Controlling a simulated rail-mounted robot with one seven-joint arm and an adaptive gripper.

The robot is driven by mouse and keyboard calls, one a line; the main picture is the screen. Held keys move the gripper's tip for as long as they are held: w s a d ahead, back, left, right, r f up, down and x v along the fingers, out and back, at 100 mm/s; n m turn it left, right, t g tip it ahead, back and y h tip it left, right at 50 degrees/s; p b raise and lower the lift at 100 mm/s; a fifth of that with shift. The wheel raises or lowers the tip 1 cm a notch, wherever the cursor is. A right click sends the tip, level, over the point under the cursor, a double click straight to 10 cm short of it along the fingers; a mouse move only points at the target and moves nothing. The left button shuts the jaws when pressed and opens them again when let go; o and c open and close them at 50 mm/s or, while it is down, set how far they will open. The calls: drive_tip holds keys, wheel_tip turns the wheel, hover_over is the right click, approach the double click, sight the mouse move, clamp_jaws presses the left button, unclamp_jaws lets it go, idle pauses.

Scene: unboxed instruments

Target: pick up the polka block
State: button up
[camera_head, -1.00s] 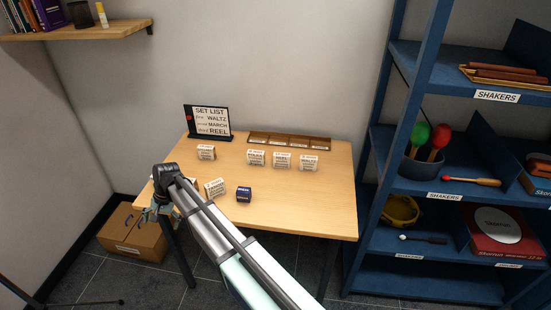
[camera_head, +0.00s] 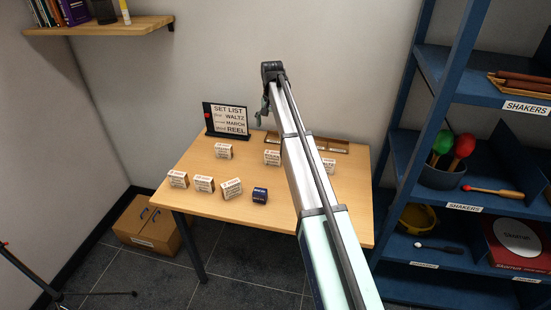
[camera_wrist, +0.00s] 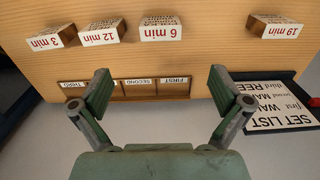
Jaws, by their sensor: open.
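Several small white blocks with printed labels stand on the wooden table (camera_head: 230,213). I cannot read which one is the polka block. In the head view, blocks stand at the left front (camera_head: 178,179), front (camera_head: 204,184), front middle (camera_head: 231,188), near the sign (camera_head: 223,151) and beside my arm (camera_head: 272,157). The wrist view shows blocks marked 3 min (camera_wrist: 45,41), 12 min (camera_wrist: 101,36), 6 min (camera_wrist: 161,33) and 19 min (camera_wrist: 273,31). My gripper (camera_wrist: 160,87) is open and empty, above the table's back edge near the tray. My arm hides part of the table.
A wooden tray (camera_head: 332,146) with FIRST, SECOND and THIRD slots lies at the back, its visible slots empty. A SET LIST sign (camera_head: 230,119) stands left of it. A dark blue block (camera_head: 260,195) stands at the front. A blue shelf (camera_head: 410,170) rises on the right.

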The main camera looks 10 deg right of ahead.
sight(273, 153)
wheel_tip(273, 153, down, 12)
drive_tip(key=p, duration=0.2)
drive_tip(key=shift+r+p, duration=0.25)
drive_tip(key=shift+p, duration=0.1)
drive_tip(key=shift+w+d+f+p, duration=0.15)
drive_tip(key=shift+f+p, duration=0.4)
drive_tip(key=shift+f, duration=0.8)
drive_tip(key=shift+w+a+f+p, duration=0.15)
drive_tip(key=shift+f+p, duration=0.35)
drive_tip(key=shift+f, duration=0.8)
drive_tip(key=shift+d, duration=0.1)
drive_tip(key=c, duration=1.1)
